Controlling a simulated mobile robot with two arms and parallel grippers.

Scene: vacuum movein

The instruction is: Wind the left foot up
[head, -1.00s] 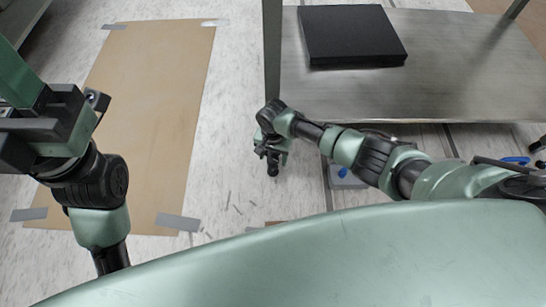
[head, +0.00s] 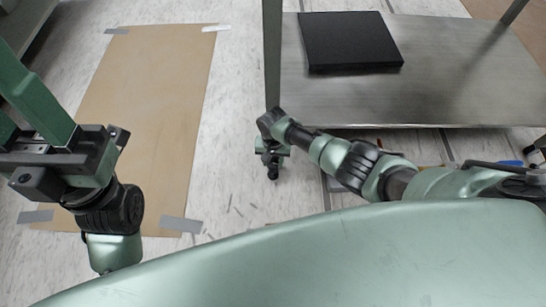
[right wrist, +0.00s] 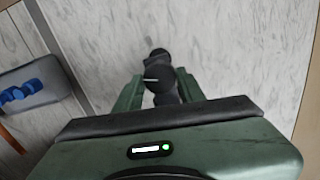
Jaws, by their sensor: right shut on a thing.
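In the right wrist view a black foot with a round knob-like end (right wrist: 158,76) stands between the green fingers of my right gripper (right wrist: 159,88), which is shut on it. In the head view my right gripper (head: 272,150) is low over the floor, left of the metal table's near-left corner, with a black round end (head: 273,173) showing below it. The gripper hides much of the foot, and I cannot tell what it belongs to. My left gripper (head: 38,112) is at the far left, its two green fingers apart and empty.
A metal table (head: 440,70) with a flat black slab (head: 350,42) on it fills the upper right. A taped brown sheet (head: 150,100) lies on the floor at left. A grey box (right wrist: 40,82) with blue parts (right wrist: 25,90) shows in the right wrist view. Pale floor between is clear.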

